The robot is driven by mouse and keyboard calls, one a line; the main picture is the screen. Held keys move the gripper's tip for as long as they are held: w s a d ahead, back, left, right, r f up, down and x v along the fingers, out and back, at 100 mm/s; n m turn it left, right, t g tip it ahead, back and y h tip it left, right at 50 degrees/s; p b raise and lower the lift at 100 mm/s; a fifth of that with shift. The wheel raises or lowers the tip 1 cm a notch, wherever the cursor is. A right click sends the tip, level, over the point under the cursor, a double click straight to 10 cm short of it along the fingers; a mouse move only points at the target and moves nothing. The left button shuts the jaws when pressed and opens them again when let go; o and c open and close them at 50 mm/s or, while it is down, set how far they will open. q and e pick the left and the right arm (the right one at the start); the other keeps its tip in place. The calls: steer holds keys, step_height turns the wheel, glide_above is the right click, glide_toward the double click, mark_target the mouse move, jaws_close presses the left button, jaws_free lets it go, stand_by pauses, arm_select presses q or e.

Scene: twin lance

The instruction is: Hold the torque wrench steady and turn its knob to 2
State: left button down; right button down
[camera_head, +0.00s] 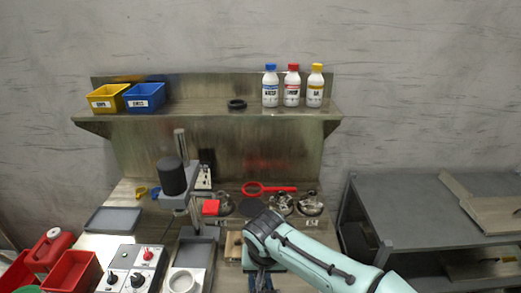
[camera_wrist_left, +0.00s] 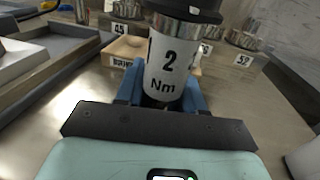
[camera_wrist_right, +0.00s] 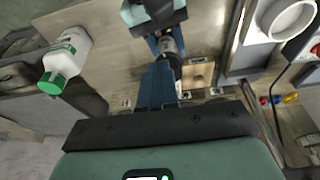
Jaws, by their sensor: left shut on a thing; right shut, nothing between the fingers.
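The torque wrench (camera_wrist_left: 168,72) shows in the left wrist view as a white cylinder marked "2 Nm" with a black knob (camera_wrist_left: 186,10) on top. My left gripper (camera_wrist_left: 163,95) is shut around it, a blue finger on each side. In the right wrist view the wrench (camera_wrist_right: 172,46) stands between the fingers of my left gripper (camera_wrist_right: 166,38). My right gripper (camera_wrist_right: 158,72) is shut and empty, its blue fingers close to the wrench; I cannot tell whether they touch it. In the head view my right gripper (camera_head: 262,280) is partly hidden by its own arm.
A wooden block (camera_wrist_left: 124,46) and numbered sockets (camera_wrist_left: 245,40) stand behind the wrench. A white bottle with a green cap (camera_wrist_right: 66,54) is at the left in the right wrist view. A control box (camera_head: 131,268) and red bins (camera_head: 72,272) are at the left of the bench.

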steer(key=shift+w+v, duration=0.2)
steer(key=shift+v, duration=0.6)
steer(key=shift+w+v, duration=0.2)
steer(key=shift+v, duration=0.6)
steer(key=shift+a+r, duration=0.1)
steer(key=shift+r, duration=0.1)
steer(key=s+x, duration=0.1)
steer(key=x, duration=0.5)
steer(key=shift+a+f, duration=0.2)
steer(key=shift+w, duration=0.1)
steer(key=shift+a, duration=0.35)
